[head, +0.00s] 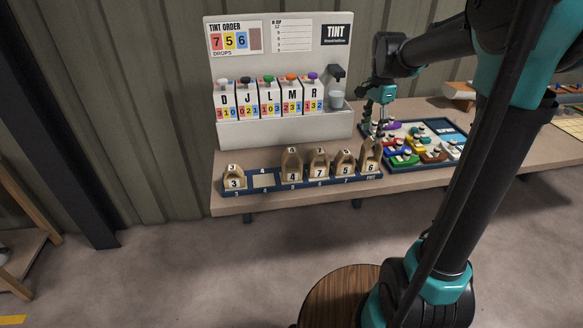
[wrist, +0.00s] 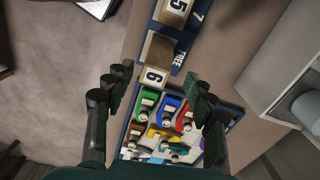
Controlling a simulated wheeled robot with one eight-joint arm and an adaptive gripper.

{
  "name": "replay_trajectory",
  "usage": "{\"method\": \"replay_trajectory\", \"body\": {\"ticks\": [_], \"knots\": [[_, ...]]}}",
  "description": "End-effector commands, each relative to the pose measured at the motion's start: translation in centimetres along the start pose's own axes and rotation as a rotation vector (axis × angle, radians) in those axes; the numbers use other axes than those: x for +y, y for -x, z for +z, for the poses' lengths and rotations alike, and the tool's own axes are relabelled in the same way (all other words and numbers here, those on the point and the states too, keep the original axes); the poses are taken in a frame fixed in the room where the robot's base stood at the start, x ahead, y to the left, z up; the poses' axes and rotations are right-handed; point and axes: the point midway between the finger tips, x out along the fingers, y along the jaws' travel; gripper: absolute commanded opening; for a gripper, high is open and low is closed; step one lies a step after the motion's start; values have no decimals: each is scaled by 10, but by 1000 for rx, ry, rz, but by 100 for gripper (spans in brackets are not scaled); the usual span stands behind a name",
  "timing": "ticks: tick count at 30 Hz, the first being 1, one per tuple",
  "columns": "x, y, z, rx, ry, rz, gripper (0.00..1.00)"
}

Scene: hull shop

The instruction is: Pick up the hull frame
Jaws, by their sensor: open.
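Several wooden arch-shaped hull frames stand in a dark blue rack (head: 300,186) on the bench. From left they are numbered 3 (head: 234,178), 4 (head: 292,166), 7 (head: 320,164), 5 (head: 345,164) and 6 (head: 370,158). Frame 6 stands at the right end slot marked FREE. My gripper (head: 377,112) is above and behind frame 6 in the head view. In the wrist view my gripper (wrist: 158,88) is open and empty, its fingers spread to either side of frame 6 (wrist: 153,76), which lies below. Frame 5 (wrist: 178,10) shows at the top.
A tray of coloured pieces (head: 412,168) stands right of the rack, below my gripper in the wrist view. A white tint dispenser (head: 285,130) with a clear cup (head: 337,98) stands behind the rack. Rack slot 4 (head: 263,181) is empty.

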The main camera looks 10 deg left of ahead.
Motion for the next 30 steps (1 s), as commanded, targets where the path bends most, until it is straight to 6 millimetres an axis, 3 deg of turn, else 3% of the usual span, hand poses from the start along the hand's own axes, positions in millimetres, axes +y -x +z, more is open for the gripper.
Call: {"method": "replay_trajectory", "body": {"ticks": [15,24,30], "knots": [[-32,34,124,1,1389,-1,55],[-35,55,203,2,2255,-2,55],[-30,66,244,3,2727,-2,55]]}}
